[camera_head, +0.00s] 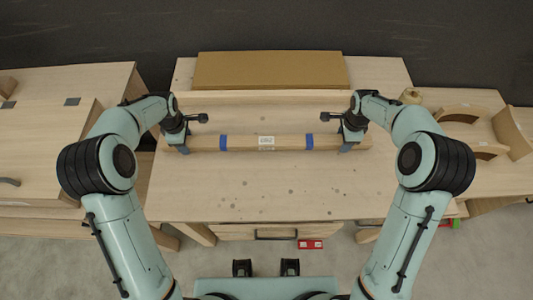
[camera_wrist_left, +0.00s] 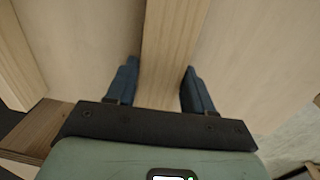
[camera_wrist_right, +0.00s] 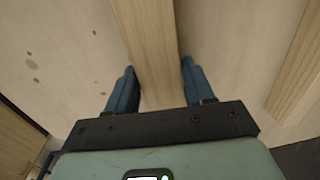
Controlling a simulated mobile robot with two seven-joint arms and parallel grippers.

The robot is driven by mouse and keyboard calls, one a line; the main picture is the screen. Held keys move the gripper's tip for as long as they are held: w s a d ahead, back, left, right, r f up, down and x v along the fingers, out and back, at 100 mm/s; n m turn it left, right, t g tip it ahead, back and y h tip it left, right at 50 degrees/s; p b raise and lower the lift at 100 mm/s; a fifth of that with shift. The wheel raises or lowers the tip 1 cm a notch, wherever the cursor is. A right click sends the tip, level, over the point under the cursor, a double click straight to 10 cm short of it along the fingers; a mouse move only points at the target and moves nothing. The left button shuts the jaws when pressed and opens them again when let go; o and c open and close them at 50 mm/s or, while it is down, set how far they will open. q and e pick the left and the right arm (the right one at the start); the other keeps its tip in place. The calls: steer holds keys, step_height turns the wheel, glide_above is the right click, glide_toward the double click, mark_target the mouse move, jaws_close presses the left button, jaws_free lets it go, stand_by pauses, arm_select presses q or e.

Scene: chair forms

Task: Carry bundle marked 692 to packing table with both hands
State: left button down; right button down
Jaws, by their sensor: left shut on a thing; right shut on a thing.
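The bundle (camera_head: 245,143) is a long pale wooden bar with two blue bands and a white label near its middle; the number is too small to read. It lies level, left to right, over the wooden table (camera_head: 250,190). My left gripper (camera_head: 178,145) is shut on its left end, and my right gripper (camera_head: 350,143) on its right end. In the left wrist view the bundle (camera_wrist_left: 168,50) runs between my fingers (camera_wrist_left: 155,78). The right wrist view likewise shows the bundle (camera_wrist_right: 148,45) between my fingers (camera_wrist_right: 156,78). I cannot tell whether it touches the tabletop.
A wooden rail (camera_head: 265,97) runs behind the bundle, with a flat brown cardboard box (camera_head: 270,70) at the back. A bench (camera_head: 50,140) stands left; curved wooden parts (camera_head: 465,114) lie on the right bench. A red item (camera_head: 310,244) is below the front edge. The front tabletop is clear.

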arm_select(q)
steer(key=shift+f, duration=0.5)
arm_select(e)
steer(key=shift+f, duration=0.5)
arm_select(q)
steer(key=shift+c, duration=2.1)
jaws_free()
arm_select(e)
steer(key=shift+c, duration=2.1)
jaws_free()
steer(key=shift+r, duration=0.1)
arm_select(q)
step_height(320, 180, up, 12)
steer(key=shift+s, duration=0.4)
arm_select(e)
step_height(320, 180, up, 12)
steer(key=shift+s, duration=0.4)
